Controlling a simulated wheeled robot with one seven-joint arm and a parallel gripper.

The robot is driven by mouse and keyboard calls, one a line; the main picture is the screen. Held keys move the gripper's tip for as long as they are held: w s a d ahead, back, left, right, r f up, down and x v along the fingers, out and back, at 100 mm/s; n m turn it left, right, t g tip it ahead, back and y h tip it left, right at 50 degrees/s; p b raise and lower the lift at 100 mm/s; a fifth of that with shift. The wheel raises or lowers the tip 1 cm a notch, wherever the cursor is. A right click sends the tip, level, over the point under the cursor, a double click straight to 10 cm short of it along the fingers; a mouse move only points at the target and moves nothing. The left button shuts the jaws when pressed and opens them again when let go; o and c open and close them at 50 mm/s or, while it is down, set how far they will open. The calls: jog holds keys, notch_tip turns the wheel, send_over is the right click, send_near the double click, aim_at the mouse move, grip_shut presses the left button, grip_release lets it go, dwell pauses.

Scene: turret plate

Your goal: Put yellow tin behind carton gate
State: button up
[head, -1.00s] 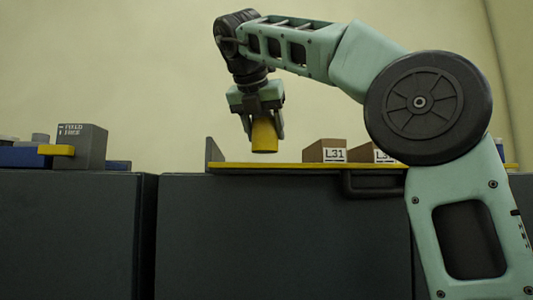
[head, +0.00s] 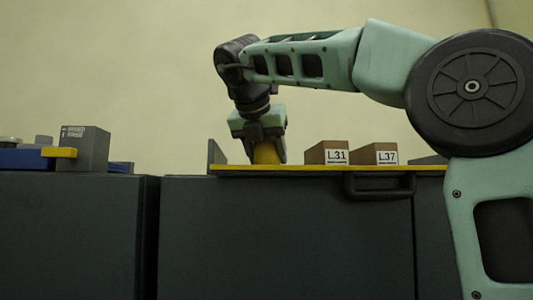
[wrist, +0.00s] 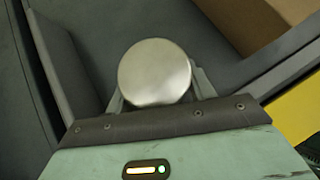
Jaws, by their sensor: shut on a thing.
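The yellow tin (head: 266,153) is in my gripper (head: 267,158), low over the cabinet top behind the yellow front edge. In the wrist view its round silver lid (wrist: 155,72) shows between the fingers. My gripper is shut on it. The tin's base is hidden behind the edge, so I cannot tell whether it touches the surface. Two brown cartons, labelled L31 (head: 327,152) and L37 (head: 374,153), stand to the right of the tin with a small gap between them. One carton (wrist: 265,20) shows at the wrist view's upper right.
A grey upright panel (head: 216,152) stands just left of the tin. The yellow edge strip (head: 330,167) runs along the front above a dark handle (head: 380,188). A grey block (head: 86,148) and blue items (head: 25,158) sit on the left cabinet.

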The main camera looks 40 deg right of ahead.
jog(key=o, duration=1.4)
jog(key=shift+f, duration=0.1)
jog(key=shift+r, duration=0.2)
jog(key=v, duration=1.2)
